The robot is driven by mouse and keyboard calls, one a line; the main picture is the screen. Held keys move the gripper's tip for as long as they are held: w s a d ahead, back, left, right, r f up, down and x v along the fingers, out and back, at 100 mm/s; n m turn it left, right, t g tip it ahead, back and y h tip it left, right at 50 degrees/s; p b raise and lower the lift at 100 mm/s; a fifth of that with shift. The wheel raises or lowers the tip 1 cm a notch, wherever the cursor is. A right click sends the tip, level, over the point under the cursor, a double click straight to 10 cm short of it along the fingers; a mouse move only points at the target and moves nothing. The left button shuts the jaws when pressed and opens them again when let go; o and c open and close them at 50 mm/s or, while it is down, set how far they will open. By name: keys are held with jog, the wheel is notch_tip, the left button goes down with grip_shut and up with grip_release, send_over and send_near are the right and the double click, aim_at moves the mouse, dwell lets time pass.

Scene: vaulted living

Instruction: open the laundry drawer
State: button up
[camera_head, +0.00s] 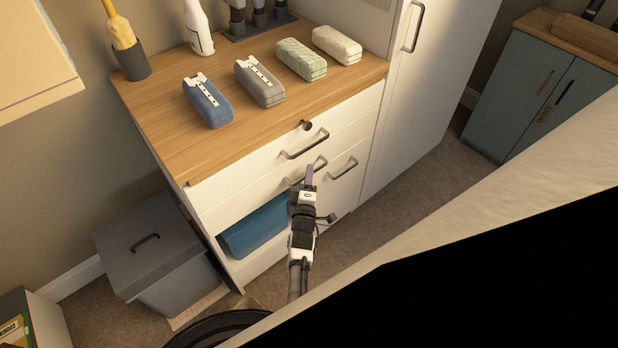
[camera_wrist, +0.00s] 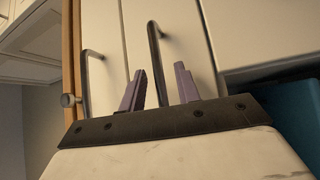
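A white drawer unit (camera_head: 255,168) with a wooden top has two stacked drawers in its upper front, both looking closed. The upper drawer's dark bar handle (camera_head: 305,145) shows at the left of the wrist view (camera_wrist: 88,78). The lower drawer's handle (camera_head: 294,181) is partly hidden by my gripper (camera_head: 309,174) in the head view. In the wrist view my gripper (camera_wrist: 160,78) has its two purple fingers apart. The lower handle (camera_wrist: 154,38) lines up between them; I cannot tell whether it touches either finger. No label shows which drawer is for laundry.
A round knob (camera_head: 306,125) sits above the upper handle. A door handle (camera_head: 344,168) is close on the right. A blue bin (camera_head: 255,232) fills an open bay below. A grey lidded bin (camera_head: 150,250) stands left. Several wrapped bundles lie on top.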

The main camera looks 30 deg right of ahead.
jog(key=shift+w+d, duration=0.35)
jog(key=shift+w, duration=0.1)
jog(key=shift+r, duration=0.1)
grip_shut()
jog(key=shift+s, duration=0.1)
